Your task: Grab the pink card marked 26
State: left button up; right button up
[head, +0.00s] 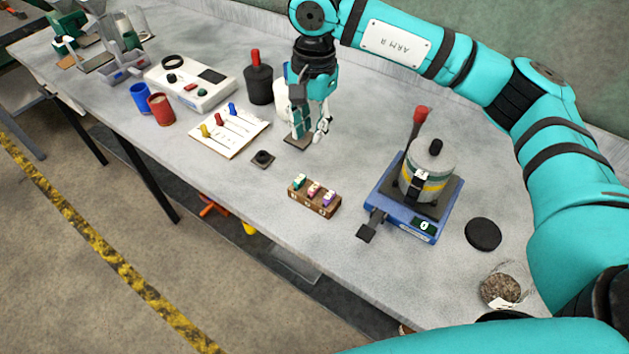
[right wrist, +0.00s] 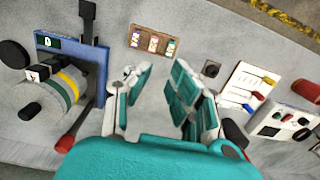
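A small brown wooden rack (head: 301,202) stands on the grey table and holds a green card (head: 299,181), a pink card (head: 313,190) and a purple card (head: 329,198) in a row. The pink card is in the middle; its number is too small to read. The rack (right wrist: 151,53) and the pink card (right wrist: 153,43) also show in the right wrist view, beyond the fingertips. My right gripper (head: 311,133) is above the table behind the rack, apart from it. Its fingers (right wrist: 160,78) are spread with nothing between them. My left gripper is not in view.
A blue scale (head: 383,203) bearing a metal canister (head: 428,172) stands right of the rack. A white board with coloured sliders (head: 229,133) and a small black knob (head: 262,158) are to the left. A black disc (head: 483,234) lies at right. Table in front of the rack is clear.

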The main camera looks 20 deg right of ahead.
jog(key=d, duration=0.2)
jog(key=p, duration=0.4)
send_over(315, 186)
jog(key=shift+h, duration=0.3)
jog(key=f, duration=1.1)
jog(key=shift+w+d+f, duration=0.1)
jog(key=shift+w+d, duration=0.1)
jog(key=shift+w, duration=0.1)
jog(key=shift+s+f+p, duration=0.1)
jog(key=shift+f+p, duration=0.4)
jog(key=shift+p, duration=0.05)
jog(key=f, duration=0.1)
jog(key=f+p, duration=0.2)
jog(key=shift+s+a+f, duration=0.25)
jog(key=shift+f, duration=0.5)
jog(key=shift+c, duration=0.2)
grip_shut()
